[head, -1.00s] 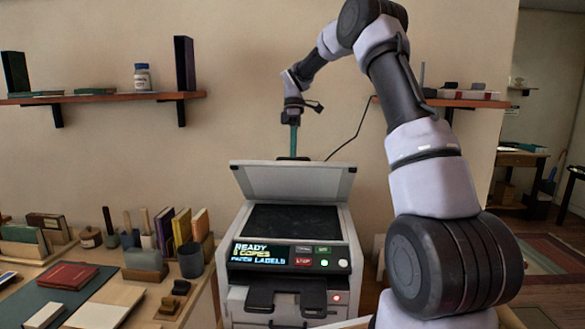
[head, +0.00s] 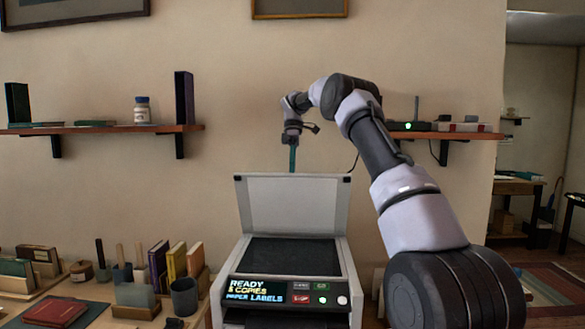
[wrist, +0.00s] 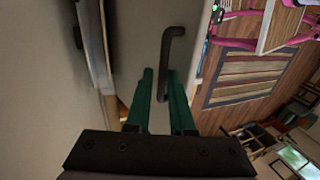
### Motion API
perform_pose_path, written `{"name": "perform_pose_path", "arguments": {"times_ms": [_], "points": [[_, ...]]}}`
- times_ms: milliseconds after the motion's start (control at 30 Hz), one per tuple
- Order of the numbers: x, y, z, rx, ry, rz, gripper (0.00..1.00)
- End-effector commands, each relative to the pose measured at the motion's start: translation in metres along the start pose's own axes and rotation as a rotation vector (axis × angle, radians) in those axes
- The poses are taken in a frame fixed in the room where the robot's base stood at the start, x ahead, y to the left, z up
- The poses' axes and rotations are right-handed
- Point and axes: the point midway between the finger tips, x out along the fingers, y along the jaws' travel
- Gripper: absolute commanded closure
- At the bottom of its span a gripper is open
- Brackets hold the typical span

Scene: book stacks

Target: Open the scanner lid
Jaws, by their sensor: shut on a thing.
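The scanner (head: 335,255) stands in front of me with its lid (head: 292,205) raised steeply and leaning back, its pale inner face toward me. The dark glass bed (head: 290,251) is uncovered. My gripper (head: 292,168) points down at the middle of the lid's top edge; its tips are hidden behind that edge. In the wrist view, my gripper's green fingers (wrist: 161,82) are shut on a dark bent handle (wrist: 173,48), which runs up between them beside a pale surface.
A wall shelf (head: 105,130) with books and a jar is at left, another shelf (head: 450,135) at right. A desk with books and cups (head: 183,297) stands left of the scanner. My arm fills the right foreground.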

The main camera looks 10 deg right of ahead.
Motion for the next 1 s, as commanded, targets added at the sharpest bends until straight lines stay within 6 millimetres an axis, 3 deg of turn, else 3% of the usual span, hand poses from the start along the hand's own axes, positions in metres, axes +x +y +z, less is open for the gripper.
{"name": "perform_pose_path", "arguments": {"times_ms": [33, 167, 200, 267, 800, 1000], "points": [[0.017, 0.008, 0.005, 0.002, -0.021, -0.017, 1.00], [0.017, 0.008, 0.005, 0.002, -0.021, -0.017, 1.00], [0.017, 0.009, 0.005, 0.003, -0.021, -0.017, 0.76], [0.016, 0.009, 0.005, 0.002, -0.021, -0.016, 0.55], [0.012, 0.004, 0.002, -0.001, -0.010, -0.013, 0.55], [0.017, -0.009, 0.002, -0.003, -0.010, -0.014, 0.55]]}}
